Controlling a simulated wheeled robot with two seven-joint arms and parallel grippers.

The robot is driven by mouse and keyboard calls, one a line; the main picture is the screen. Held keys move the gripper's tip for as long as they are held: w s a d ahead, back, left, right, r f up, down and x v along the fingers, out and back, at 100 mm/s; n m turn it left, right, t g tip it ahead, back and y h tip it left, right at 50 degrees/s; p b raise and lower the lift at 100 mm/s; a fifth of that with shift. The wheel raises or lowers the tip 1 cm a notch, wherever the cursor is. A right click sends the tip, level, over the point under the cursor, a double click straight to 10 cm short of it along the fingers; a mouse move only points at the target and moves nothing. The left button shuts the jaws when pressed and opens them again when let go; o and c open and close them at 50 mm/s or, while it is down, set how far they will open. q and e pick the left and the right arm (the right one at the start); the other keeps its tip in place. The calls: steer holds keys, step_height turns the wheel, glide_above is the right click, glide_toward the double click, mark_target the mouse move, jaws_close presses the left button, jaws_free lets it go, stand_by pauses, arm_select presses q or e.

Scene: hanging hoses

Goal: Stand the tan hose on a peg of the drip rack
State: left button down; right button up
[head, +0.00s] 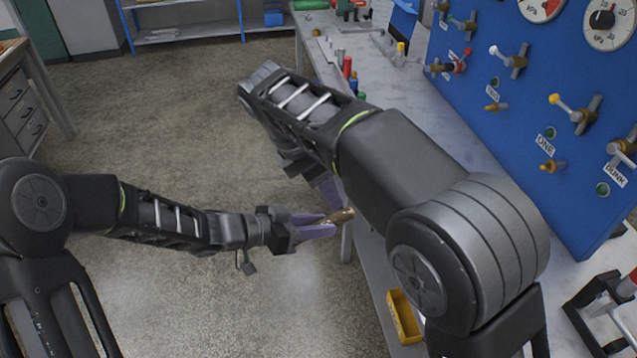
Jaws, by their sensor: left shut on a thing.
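My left gripper (330,225) is in the middle of the head view, with its purple fingers shut on a short tan-brown piece (343,215), which looks like an end of the tan hose. The rest of that piece is hidden by the fingers and my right arm. My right gripper (329,190) is just above it, close to the piece. Only part of its purple fingers shows behind my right arm, so its opening and any contact cannot be told. Small upright pegs (331,46) stand at the bench's far end; I cannot tell whether they are the drip rack.
The grey bench (450,140) runs along the right, below a blue panel (520,80) with valves and gauges. Red and green upright items (347,68) stand near its left edge. A yellow bin (403,316) is low by the bench. Open floor (190,290) lies left.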

mark_target(338, 215)
steer(key=shift+s+a+r+n, duration=0.15)
steer(key=shift+a+r+n, duration=0.2)
steer(key=shift+a, duration=0.2)
steer(key=shift+f, duration=0.15)
steer(key=x, duration=1.2)
steer(key=shift+c, duration=0.3)
jaws_close()
arm_select(q)
steer(key=c, duration=1.1)
jaws_free()
steer(key=shift+o, duration=0.2)
